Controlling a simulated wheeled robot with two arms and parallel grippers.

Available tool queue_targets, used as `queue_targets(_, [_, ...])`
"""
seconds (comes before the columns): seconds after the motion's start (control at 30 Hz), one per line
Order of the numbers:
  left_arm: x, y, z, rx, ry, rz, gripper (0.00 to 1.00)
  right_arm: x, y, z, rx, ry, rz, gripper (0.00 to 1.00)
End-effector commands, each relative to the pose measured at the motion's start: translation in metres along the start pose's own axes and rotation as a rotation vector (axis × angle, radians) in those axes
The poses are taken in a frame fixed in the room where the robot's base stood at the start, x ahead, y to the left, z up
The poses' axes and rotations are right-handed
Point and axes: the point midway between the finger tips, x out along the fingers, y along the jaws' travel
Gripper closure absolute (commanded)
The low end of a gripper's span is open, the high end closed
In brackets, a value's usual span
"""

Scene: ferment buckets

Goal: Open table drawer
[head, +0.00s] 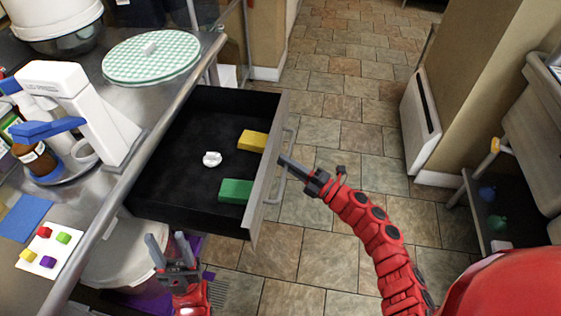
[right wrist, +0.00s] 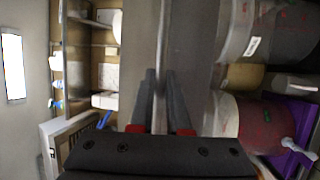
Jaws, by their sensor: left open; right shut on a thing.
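The black table drawer (head: 185,150) stands pulled out from under the metal counter, its inside in plain view. Its grey front (head: 268,165) carries a bar handle (head: 290,140). My right gripper (head: 284,161) is at the handle, shut on it. In the right wrist view the right gripper's two dark fingers (right wrist: 161,75) sit either side of a thin grey bar. Inside the drawer lie a yellow block (head: 252,141), a green block (head: 236,190) and a small white object (head: 212,159). My left gripper (head: 168,242) is open and empty, below the drawer's near side.
The counter (head: 90,215) at the left holds a white machine (head: 85,105), a brown bottle (head: 37,160), a checked round lid (head: 150,56) and a card (head: 45,250) with coloured cubes. A white lidded bucket (head: 125,255) stands below. Tiled floor (head: 345,85) right of the drawer is clear.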

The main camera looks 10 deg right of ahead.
Motion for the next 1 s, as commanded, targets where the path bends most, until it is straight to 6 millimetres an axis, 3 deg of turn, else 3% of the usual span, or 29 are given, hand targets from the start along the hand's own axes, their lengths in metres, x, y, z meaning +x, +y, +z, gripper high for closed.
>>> queue_targets(0.27, [0.0, 0.0, 0.0, 0.0, 0.0, 0.0, 0.5, -0.001, -0.001, 0.001, 0.0, -0.003, -0.002, 1.0])
queue_targets(0.3, [0.0, 0.0, 0.0, 0.0, 0.0, 0.0, 0.5, -0.001, -0.001, 0.001, 0.001, -0.003, -0.002, 0.83])
queue_targets(0.37, [0.0, 0.0, 0.0, 0.0, 0.0, 0.0, 0.5, -0.001, -0.001, 0.001, 0.0, -0.003, -0.002, 0.73])
queue_targets(0.73, [0.0, 0.0, 0.0, 0.0, 0.0, 0.0, 0.5, -0.005, -0.001, 0.001, 0.0, -0.003, -0.001, 0.73])
queue_targets(0.87, [-0.002, 0.0, 0.0, 0.0, 0.0, 0.0, 0.5, -0.023, -0.002, 0.001, 0.0, -0.003, -0.002, 0.73])
queue_targets(1.0, [-0.004, 0.0, 0.001, 0.0, 0.0, 0.0, 0.5, -0.057, -0.002, 0.002, 0.002, -0.008, -0.003, 0.73])
